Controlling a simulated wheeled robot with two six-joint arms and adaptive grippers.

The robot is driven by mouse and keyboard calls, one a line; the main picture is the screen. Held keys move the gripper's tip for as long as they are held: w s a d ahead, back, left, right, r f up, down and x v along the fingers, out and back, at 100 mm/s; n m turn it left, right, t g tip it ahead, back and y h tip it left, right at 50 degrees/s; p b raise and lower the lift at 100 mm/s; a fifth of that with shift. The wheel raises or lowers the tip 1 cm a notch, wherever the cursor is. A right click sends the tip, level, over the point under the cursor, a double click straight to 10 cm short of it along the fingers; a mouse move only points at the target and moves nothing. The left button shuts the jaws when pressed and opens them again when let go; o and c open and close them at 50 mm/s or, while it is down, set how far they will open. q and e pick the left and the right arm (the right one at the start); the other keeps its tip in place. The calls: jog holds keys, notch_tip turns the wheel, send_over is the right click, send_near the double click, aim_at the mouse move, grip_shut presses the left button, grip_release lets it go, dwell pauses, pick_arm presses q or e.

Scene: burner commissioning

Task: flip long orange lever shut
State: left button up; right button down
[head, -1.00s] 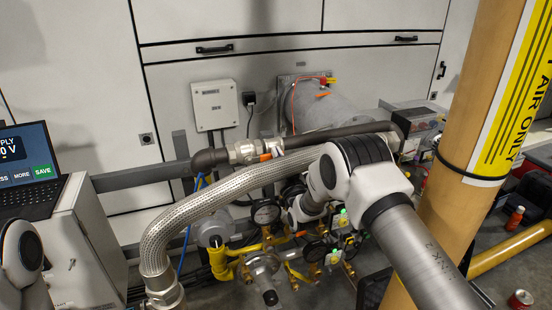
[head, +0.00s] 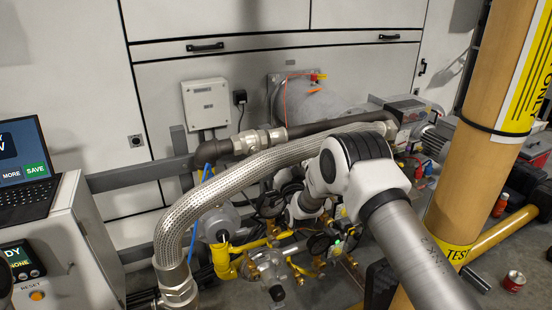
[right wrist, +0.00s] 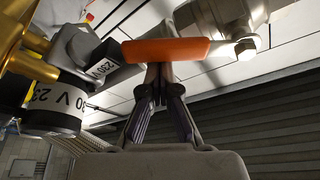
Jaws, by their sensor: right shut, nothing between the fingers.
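The long orange lever (right wrist: 165,50) shows in the right wrist view, lying nearly level across the picture beside a metal valve body with a bolt (right wrist: 246,48). My right gripper (right wrist: 160,80) is shut and empty, its fingers together just below the lever. The lever covers part of the fingertips; I cannot tell whether they touch it. In the head view my right arm reaches in from the lower right, and its gripper is hidden behind the arm and piping. I cannot make out the lever there. My left gripper is not in view.
A black coil marked 230 V (right wrist: 60,100) sits close left of my right gripper. In the head view a braided hose (head: 215,200) arches left of my right arm, over gauges and yellow pipes. A thick tan column (head: 480,175) stands to its right.

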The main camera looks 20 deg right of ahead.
jog(key=f+m, duration=0.1)
jog(key=m, duration=0.1)
jog(key=a+f+m+g+h+b, duration=0.1)
jog(key=m, duration=0.1)
jog(key=a+f+m+b, duration=0.1)
jog(key=m, duration=0.1)
jog(key=shift+a+f+m+g+h, duration=0.15)
jog(key=shift+f+m+g+h, duration=0.1)
jog(key=shift+m+g+h, duration=0.15)
jog(key=shift+a+f+m+g, duration=0.35)
jog(key=shift+a+m+g, duration=0.1)
jog(key=shift+m, duration=0.45)
jog(key=a+m, duration=0.1)
jog(key=m+g, duration=0.1)
jog(key=m, duration=0.1)
jog(key=shift+s+a+f+b, duration=0.1)
jog(key=shift+a+f+b, duration=0.3)
jog(key=shift+a+f, duration=0.1)
jog(key=shift+a, duration=0.35)
